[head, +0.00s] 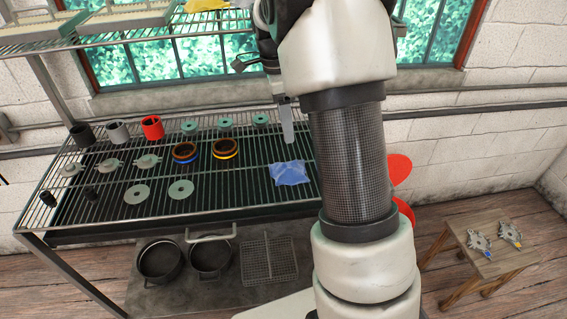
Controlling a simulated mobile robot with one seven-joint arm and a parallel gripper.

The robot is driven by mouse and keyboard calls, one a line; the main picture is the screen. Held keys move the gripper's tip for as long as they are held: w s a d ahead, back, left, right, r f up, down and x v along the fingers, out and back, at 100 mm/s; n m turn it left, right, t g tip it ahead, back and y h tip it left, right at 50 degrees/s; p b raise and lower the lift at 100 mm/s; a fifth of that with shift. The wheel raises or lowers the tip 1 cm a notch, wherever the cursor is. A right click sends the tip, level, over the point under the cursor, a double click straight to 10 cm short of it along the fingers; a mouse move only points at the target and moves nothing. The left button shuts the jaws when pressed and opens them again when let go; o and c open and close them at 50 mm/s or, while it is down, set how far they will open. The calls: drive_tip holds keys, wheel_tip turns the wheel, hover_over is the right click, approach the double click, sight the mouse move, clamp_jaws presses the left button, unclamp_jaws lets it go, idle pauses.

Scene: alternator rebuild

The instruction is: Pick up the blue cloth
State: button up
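The blue cloth (290,173) lies crumpled on the wire rack shelf (232,188), toward its right end. My gripper (286,122) is above and behind the cloth in the picture, apart from it. One grey finger shows, pointing down; the other finger is hidden, so I cannot see whether the gripper is open or shut. My arm covers the area right of the cloth.
Rings (225,148), discs (181,189), a red cylinder (152,127) and other parts stand on the shelf's left and middle. An upper shelf (180,38) hangs above. Pots (160,261) and a wire basket (269,260) are below. A wooden stool (490,262) is at right.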

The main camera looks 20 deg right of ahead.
hover_over(289, 166)
drive_tip(key=f, duration=0.9)
drive_tip(key=shift+s+a+f, duration=0.1)
drive_tip(key=shift+s+f, duration=0.15)
drive_tip(key=shift+f, duration=0.15)
drive_tip(key=shift+w+f, duration=0.15)
drive_tip(key=shift+f, duration=2.75)
drive_tip(key=c, duration=1.1)
